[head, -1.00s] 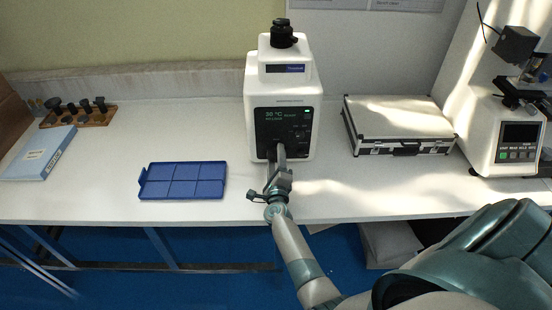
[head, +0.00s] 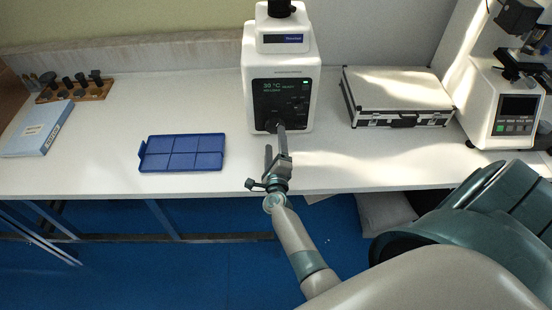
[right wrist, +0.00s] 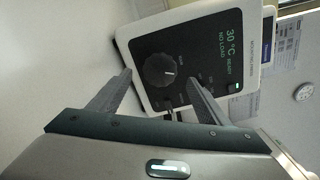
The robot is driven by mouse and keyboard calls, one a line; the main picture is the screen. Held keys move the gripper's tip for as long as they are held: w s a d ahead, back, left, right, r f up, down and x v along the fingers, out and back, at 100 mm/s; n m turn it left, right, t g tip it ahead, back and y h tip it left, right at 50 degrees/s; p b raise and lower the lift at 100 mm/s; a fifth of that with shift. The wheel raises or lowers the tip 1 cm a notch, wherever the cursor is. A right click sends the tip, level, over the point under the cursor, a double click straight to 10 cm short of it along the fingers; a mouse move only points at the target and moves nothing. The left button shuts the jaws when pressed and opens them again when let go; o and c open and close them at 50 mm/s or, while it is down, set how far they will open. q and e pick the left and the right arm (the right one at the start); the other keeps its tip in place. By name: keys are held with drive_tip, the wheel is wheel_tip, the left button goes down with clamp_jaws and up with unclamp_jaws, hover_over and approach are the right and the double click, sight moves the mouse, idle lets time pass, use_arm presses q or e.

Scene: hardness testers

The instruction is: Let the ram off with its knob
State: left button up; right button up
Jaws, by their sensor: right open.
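The white tester (head: 290,68) stands at the back middle of the bench, with a black fitting (head: 280,9) on top. Its dark front panel (head: 300,92) reads 30 °C, ready, no load. In the right wrist view, a round black knob (right wrist: 160,70) with a pale mark sits on this panel. I cannot tell the remaining gap in depth. My left gripper is not in view.
A blue compartment tray (head: 182,152) lies left of my arm. A silver case (head: 396,97) and another tester (head: 500,105) stand right. A wooden rack of dark tools (head: 75,90) and a blue-white box (head: 38,128) are far left. The bench between box and tray is clear.

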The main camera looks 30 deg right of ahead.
drive_tip(key=v, duration=1.1)
drive_tip(key=shift+s+p, duration=0.15)
drive_tip(key=shift+p, duration=0.15)
